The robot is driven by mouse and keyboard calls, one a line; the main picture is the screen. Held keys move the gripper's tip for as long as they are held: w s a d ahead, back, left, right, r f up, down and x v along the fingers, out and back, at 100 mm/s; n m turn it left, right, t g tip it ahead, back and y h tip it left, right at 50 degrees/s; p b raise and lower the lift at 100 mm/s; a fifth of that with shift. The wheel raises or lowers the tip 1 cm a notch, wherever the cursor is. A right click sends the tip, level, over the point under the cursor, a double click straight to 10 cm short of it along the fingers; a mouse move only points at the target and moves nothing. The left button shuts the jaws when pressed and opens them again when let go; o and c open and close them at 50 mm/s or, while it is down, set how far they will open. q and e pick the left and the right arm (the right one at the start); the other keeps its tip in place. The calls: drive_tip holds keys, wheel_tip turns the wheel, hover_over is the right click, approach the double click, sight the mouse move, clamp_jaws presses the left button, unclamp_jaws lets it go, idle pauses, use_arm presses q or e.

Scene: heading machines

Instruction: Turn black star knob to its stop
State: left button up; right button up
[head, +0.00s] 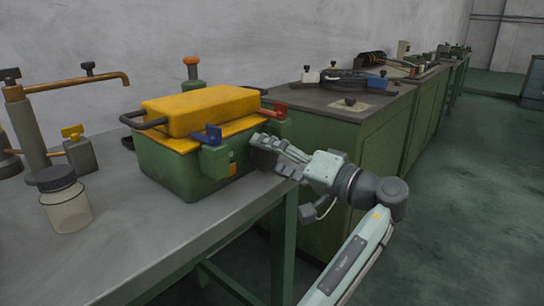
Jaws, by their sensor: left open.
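I cannot tell for sure which part is the black star knob. A small black knob (88,67) stands on top of the copper pipe at the left, and another black knob (350,100) sits on a pale plate on the green cabinet. My left gripper (259,150) is open at the right end of the green box (165,172) with the yellow lid (200,108). Its dark fingers point left, close to the box's side; whether they touch it is unclear. Any knob behind the fingers is hidden. My right gripper is not in view.
The box carries a blue lever (208,135) and a red lever (275,109). A jar with a dark lid (68,205) stands at the left of the grey bench (150,235). Green cabinets (325,160) stand behind my arm. The bench front is clear.

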use_arm(q)
drive_tip(key=shift+d+f, duration=0.1)
drive_tip(key=v, duration=0.8)
